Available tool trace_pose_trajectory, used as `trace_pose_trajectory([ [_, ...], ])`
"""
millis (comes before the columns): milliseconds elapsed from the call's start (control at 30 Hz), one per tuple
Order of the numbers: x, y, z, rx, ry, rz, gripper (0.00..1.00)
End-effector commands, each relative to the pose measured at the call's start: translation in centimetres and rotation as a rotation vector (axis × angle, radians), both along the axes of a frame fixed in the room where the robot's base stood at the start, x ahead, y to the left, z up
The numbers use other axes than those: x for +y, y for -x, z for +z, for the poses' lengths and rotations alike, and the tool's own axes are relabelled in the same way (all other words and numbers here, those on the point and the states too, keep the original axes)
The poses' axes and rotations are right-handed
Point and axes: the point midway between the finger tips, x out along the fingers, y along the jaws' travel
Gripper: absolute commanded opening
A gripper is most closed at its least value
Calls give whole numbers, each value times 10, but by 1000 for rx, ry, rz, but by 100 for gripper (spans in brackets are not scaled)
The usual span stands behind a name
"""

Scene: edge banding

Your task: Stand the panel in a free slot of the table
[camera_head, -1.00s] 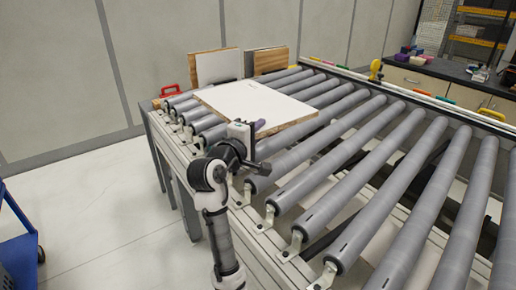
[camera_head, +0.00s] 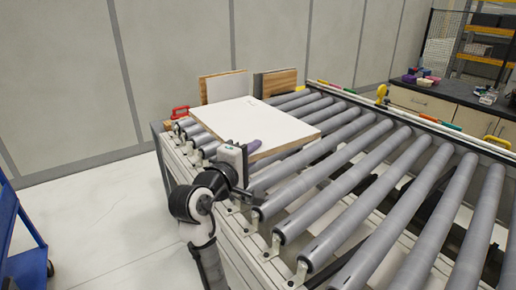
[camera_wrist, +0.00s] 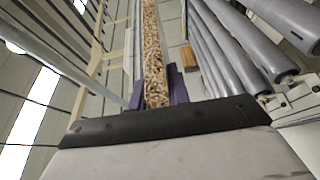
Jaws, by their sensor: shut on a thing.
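The panel (camera_head: 255,122) is a flat white board with a bare chipboard edge, lying roughly level over the far left part of the roller table (camera_head: 390,190). My gripper (camera_head: 248,148) is shut on its near edge. In the wrist view the chipboard edge (camera_wrist: 154,60) runs between the purple fingers of my gripper (camera_wrist: 156,88). Behind the panel, a white board with a wood-coloured edge (camera_head: 222,87) and a grey board with a wood-coloured side (camera_head: 275,83) stand upright at the table's far end. The slots themselves are hidden; I cannot tell which are free.
A red handle (camera_head: 180,112) is at the table's far left corner. A yellow object (camera_head: 381,92) stands on the far rail. A dark-topped counter (camera_head: 455,100) with small coloured items is at the back right. A blue cart (camera_head: 22,240) is at the left. Floor between is clear.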

Motion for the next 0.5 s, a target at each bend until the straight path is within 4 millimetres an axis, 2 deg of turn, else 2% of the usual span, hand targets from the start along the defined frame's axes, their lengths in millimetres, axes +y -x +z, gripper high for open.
trace_pose_trajectory([
  [33, 2, 4, 11, -12, -1, 2, 0],
  [500, 19, 36, 38, -14, -1, 1, 0],
])
